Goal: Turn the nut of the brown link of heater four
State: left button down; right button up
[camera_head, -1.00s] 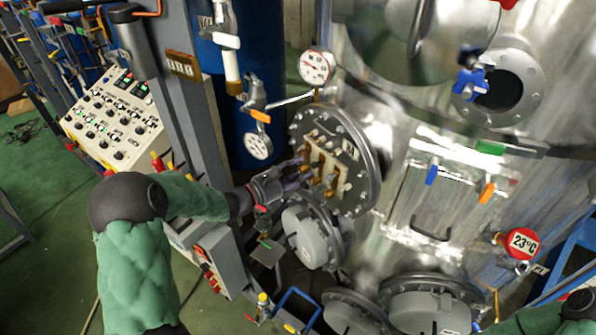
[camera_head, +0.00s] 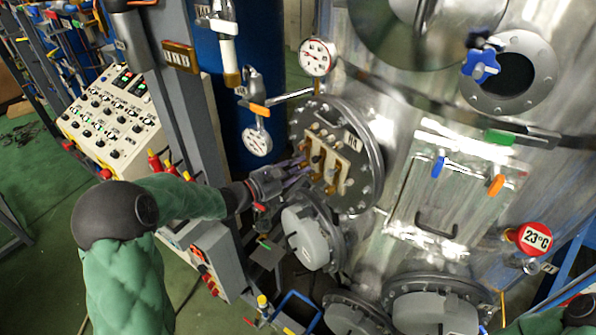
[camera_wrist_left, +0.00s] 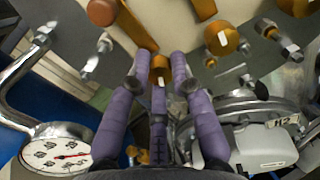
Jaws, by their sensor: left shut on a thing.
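The heater flange (camera_head: 364,192) is a round bolted steel plate on the tank's left side, with a pale terminal block on it. Brown-orange links (camera_head: 331,186) stand on the block. My left gripper (camera_head: 302,170) reaches the block from the left. In the left wrist view its purple fingers (camera_wrist_left: 160,75) are closed around a small brown-orange nut (camera_wrist_left: 159,66). The fingers partly hide the nut. Other brown links (camera_wrist_left: 222,38) and steel studs show around it. The label on the flange is too small to read surely. My right gripper is not in view.
A second flange with a grey cover (camera_head: 306,237) sits just below the gripper. A pressure gauge (camera_head: 257,141) hangs close above it, and another gauge (camera_head: 317,57) is higher. A grey post and control panel (camera_head: 115,115) stand to the left.

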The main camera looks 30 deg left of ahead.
pick_arm(q)
jog(key=shift+r, duration=0.1)
jog(key=c, duration=1.1)
grip_release()
jog(key=v, duration=1.2)
